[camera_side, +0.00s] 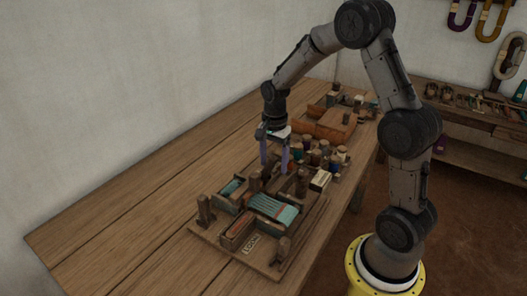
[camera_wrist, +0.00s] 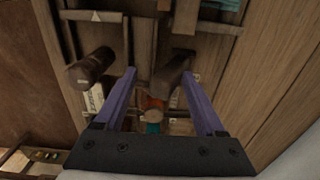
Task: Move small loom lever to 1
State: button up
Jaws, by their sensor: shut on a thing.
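The small loom (camera_side: 212,236) stands on the wooden table, with a LOOM label and teal threads at its front. My gripper (camera_side: 274,168) points down over its back part. In the wrist view my two purple fingers (camera_wrist: 159,74) stand some way apart. A dark wooden piece, which looks like the small loom lever (camera_wrist: 170,72), is between the fingertips, close to the right one, and my gripper is shut on it. The fingers partly hide it in the side view. I cannot read any position mark 1.
Several thread spools (camera_side: 322,152) stand close behind the loom, to the right of my gripper. A dark wooden post (camera_wrist: 92,66) stands just left of my fingers. Wooden boxes (camera_side: 328,122) lie farther back. The table's left part (camera_side: 120,225) is clear.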

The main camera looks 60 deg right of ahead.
jog(key=shift+s+a+f, duration=0.1)
jog(key=shift+s+a, duration=0.05)
jog(key=shift+s, duration=0.05)
jog(key=shift+w+r, duration=0.15)
jog(key=shift+r, duration=1.55)
jog(key=shift+w+r, duration=0.1)
jog(key=shift+r, duration=1.6)
jog(key=s+a+r+n+t, duration=0.2)
jog(key=s+a+r, duration=0.15)
jog(key=r, duration=0.25)
jog(key=s+a+r+n+t, duration=0.2)
jog(key=s+a+r, duration=0.1)
jog(key=a+r, duration=0.25)
jog(key=s+a+f+n, duration=0.1)
jog(key=s+a+n, duration=0.1)
jog(key=s+n, duration=0.5)
jog(key=s+a+n+t, duration=0.1)
jog(key=s+a+n, duration=0.1)
jog(key=s+n, duration=0.5)
jog(key=shift+f+t, duration=0.3)
jog(key=shift+f, duration=0.05)
